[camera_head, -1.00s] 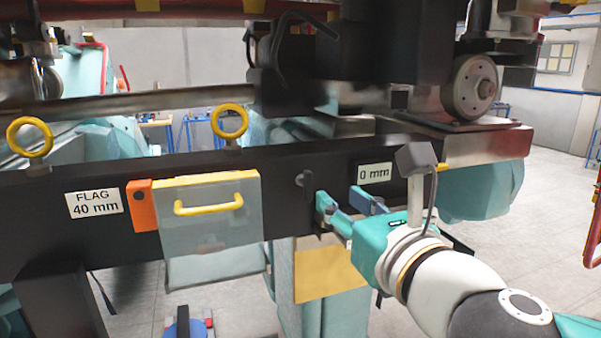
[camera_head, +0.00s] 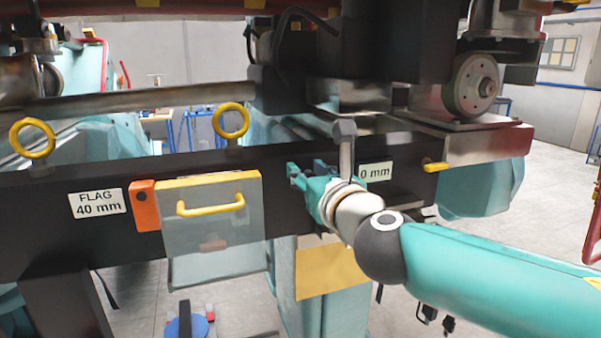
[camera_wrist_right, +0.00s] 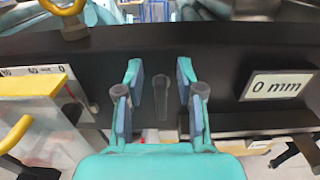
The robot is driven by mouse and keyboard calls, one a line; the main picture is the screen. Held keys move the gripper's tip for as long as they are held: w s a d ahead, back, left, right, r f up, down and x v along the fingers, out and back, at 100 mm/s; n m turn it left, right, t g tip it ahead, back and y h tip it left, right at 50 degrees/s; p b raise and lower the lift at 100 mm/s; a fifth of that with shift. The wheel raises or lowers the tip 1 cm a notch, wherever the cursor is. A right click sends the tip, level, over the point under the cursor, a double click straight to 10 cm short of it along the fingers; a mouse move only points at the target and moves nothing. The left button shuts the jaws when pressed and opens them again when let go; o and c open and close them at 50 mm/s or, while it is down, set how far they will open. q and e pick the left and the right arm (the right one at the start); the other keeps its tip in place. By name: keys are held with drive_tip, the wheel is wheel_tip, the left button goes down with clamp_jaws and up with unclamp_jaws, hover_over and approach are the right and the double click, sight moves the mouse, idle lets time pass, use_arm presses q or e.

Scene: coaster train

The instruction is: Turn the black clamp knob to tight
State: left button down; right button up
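The black clamp knob (camera_wrist_right: 160,98) is a narrow dark lever on the front of the black beam, standing upright in the right wrist view. My right gripper (camera_wrist_right: 159,78) is open, with one finger on each side of the knob and a visible gap on both sides. How deep the fingers reach along it is hard to tell. In the head view my right gripper (camera_head: 306,177) is at the beam and hides the knob. My left gripper is not in view.
A "0 mm" label (camera_head: 375,172) is right of the knob. A clear cover (camera_head: 208,223) with a yellow handle (camera_head: 210,205) and an orange block (camera_head: 145,207) are to the left. A yellow lever (camera_head: 435,167) sticks out further right.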

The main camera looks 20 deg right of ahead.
clamp_jaws()
